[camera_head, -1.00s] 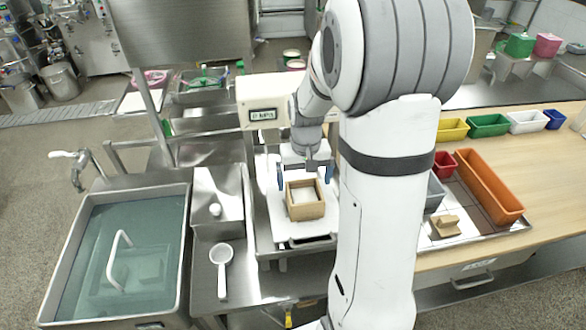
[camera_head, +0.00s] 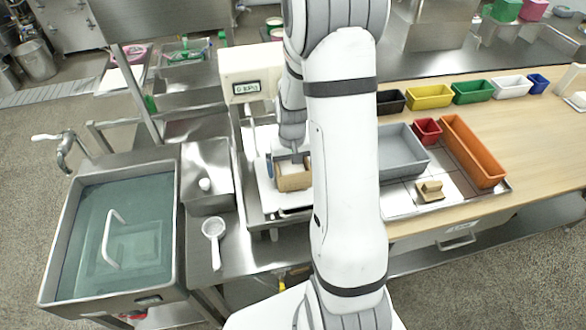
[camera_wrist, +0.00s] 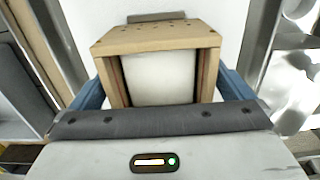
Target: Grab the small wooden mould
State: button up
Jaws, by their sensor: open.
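The small wooden mould (camera_head: 294,182) is a light-brown open box on the white plate of the press at centre. In the wrist view the mould (camera_wrist: 155,42) has a row of small holes along its far part, with a white block or surface showing between its walls. My gripper (camera_wrist: 161,88) is open, with one blue finger at the left and one at the right of the mould. I cannot tell whether they touch it. In the head view my gripper (camera_head: 287,158) is low at the mould's back, its right finger hidden by my arm.
A water-filled sink (camera_head: 125,225) and a white ladle (camera_head: 213,232) lie to the left. The press housing (camera_head: 247,75) with a display stands behind. To the right are a grey tray (camera_head: 402,150), an orange bin (camera_head: 472,150) and a small wooden piece with a handle (camera_head: 430,191).

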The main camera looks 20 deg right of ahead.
jog(key=shift+c, duration=0.4)
jog(key=c, duration=0.8)
jog(key=shift+r, duration=0.1)
